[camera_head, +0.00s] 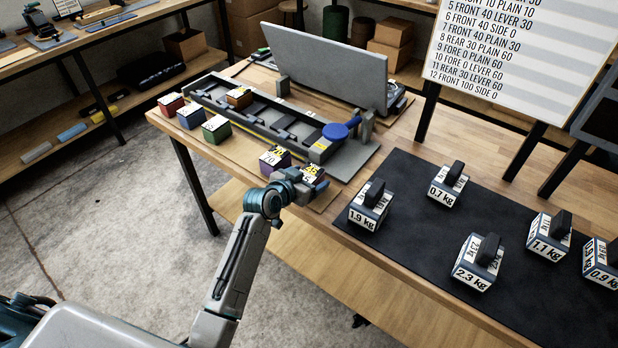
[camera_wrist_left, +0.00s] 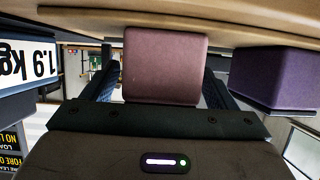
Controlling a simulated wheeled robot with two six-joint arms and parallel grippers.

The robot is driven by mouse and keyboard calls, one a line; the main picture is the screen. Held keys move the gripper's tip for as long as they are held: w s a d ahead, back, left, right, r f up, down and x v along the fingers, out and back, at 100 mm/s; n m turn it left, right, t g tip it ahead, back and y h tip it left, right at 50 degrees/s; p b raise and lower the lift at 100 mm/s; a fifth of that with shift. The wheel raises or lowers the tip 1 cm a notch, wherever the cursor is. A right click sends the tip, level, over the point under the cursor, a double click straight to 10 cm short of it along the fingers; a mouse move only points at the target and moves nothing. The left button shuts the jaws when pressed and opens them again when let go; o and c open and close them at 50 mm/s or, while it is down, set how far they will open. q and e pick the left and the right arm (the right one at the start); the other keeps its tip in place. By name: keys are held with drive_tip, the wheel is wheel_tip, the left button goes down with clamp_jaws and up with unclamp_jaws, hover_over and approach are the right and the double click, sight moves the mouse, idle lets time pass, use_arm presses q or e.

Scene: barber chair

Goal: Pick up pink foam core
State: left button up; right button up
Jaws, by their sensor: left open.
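A pinkish-mauve block, which I take for the pink foam core, fills the middle of the left wrist view (camera_wrist_left: 165,62). In the head view its top with a yellow label (camera_head: 312,170) shows at the table's front edge, and its near side is hidden by my gripper. My left gripper (camera_head: 308,187) is open, with one finger on each side of the block in the left wrist view. I cannot tell whether the fingers touch it. A purple block (camera_head: 273,158) stands just to its left; it also shows in the left wrist view (camera_wrist_left: 275,78). My right gripper is not in view.
Red (camera_head: 171,104), blue (camera_head: 191,116) and green (camera_head: 216,129) blocks line the table edge. Behind them is a long dark fixture (camera_head: 262,113) with a blue knob (camera_head: 335,131). A black mat (camera_head: 400,240) to the right holds several labelled weights, the 1.9 kg weight (camera_head: 369,207) nearest.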

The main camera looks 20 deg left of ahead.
use_arm(q)
drive_tip(key=c, duration=1.1)
